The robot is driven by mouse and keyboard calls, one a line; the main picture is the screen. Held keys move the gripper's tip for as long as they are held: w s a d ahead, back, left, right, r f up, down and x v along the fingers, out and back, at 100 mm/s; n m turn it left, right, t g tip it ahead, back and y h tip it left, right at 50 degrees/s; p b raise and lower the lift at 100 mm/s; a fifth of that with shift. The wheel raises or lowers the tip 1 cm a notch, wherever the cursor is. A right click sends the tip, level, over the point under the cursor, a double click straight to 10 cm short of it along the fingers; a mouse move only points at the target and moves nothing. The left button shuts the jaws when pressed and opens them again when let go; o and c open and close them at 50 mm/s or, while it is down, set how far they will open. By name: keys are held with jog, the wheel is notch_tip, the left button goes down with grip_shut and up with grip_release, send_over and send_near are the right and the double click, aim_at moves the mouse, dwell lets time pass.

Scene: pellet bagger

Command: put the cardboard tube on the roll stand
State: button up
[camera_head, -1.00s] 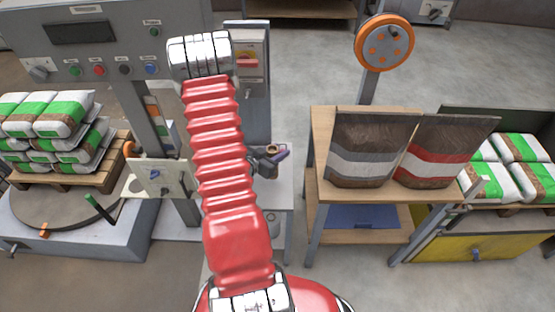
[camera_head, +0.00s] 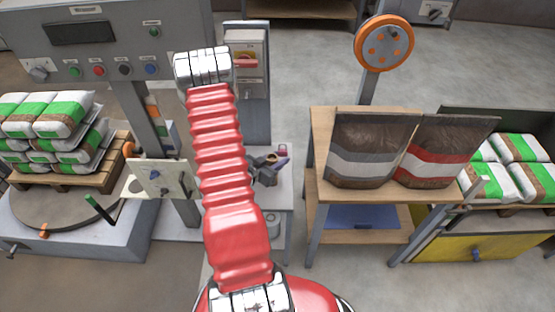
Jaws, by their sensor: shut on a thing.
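My gripper (camera_head: 266,168) shows small and dark just right of my red arm, over the grey bench, and is partly hidden by the arm. It is shut on a small brown round thing, which looks like the end of the cardboard tube (camera_head: 271,157). The rest of the tube is hidden or too small to make out. I cannot tell for sure which thing is the roll stand.
A grey control panel (camera_head: 110,40) and a switch box (camera_head: 246,60) stand behind my arm. A small pink thing (camera_head: 282,149) is on the bench (camera_head: 282,190). Two bags (camera_head: 368,150) stand on a wooden table to the right. Stacked bags (camera_head: 55,125) are on the left.

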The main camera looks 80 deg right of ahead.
jog(key=shift+f, duration=0.1)
jog(key=o, duration=1)
jog(key=shift+a, duration=0.1)
jog(key=v, duration=1.2)
jog(key=shift+r, duration=0.2)
dwell(0.3)
